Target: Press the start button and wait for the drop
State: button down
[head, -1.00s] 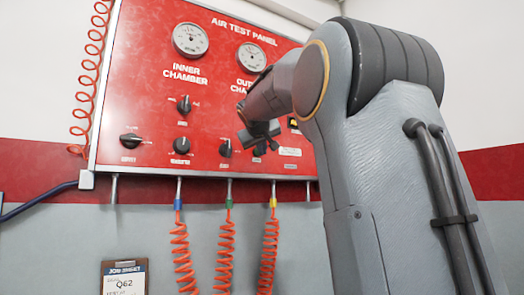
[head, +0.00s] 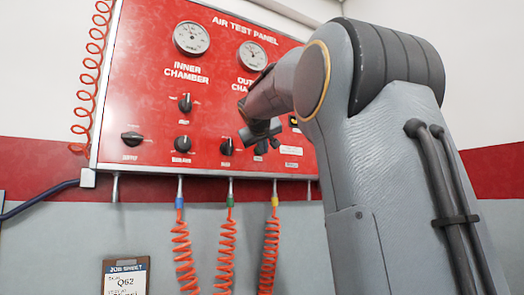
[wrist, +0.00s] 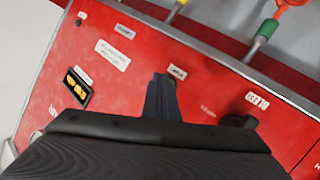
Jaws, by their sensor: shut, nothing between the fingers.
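The red air test panel (head: 130,90) hangs on the wall and carries gauges, black knobs and small labels. My gripper (head: 258,135) is at its lower right part. In the wrist view, my gripper (wrist: 160,97) is shut and empty, its dark fingertips over the panel's red face. I cannot tell whether the tips touch the panel. No start button can be made out; my gripper and wrist cover part of the panel. A small display with yellow digits (wrist: 77,86) shows left of the fingers. A black knob (wrist: 240,121) by the BLEED label is to their right.
Two gauges, the inner chamber gauge (head: 191,38) and the outer one (head: 252,55), sit high on the panel. Orange coiled hoses (head: 184,255) hang from fittings below it. A job sheet clipboard (head: 125,278) reading Q62 is at the lower left.

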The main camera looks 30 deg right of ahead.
jog(key=s+b, duration=0.1)
jog(key=s, duration=0.5)
dwell(0.6)
dwell(0.6)
jog(key=s+a+f+n+g+y, duration=0.15)
jog(key=a+f, duration=0.35)
jog(key=f, duration=0.8)
jog(key=a+f+g+y, duration=0.25)
jog(key=a+f, duration=0.25)
jog(key=f, duration=0.9)
jog(key=s+a+f+g+y, duration=0.15)
jog(key=a+f, duration=0.35)
jog(key=f, duration=0.8)
jog(key=s+a+f+g+y, duration=0.1)
jog(key=s+a+f+g, duration=0.2)
jog(key=s+f, duration=1)
jog(key=s+a+f+g+y, duration=0.2)
jog(key=s+a+f+g, duration=0.1)
jog(key=s+a+f, duration=0.6)
jog(key=s+f, duration=0.4)
jog(key=shift+s, duration=0.2)
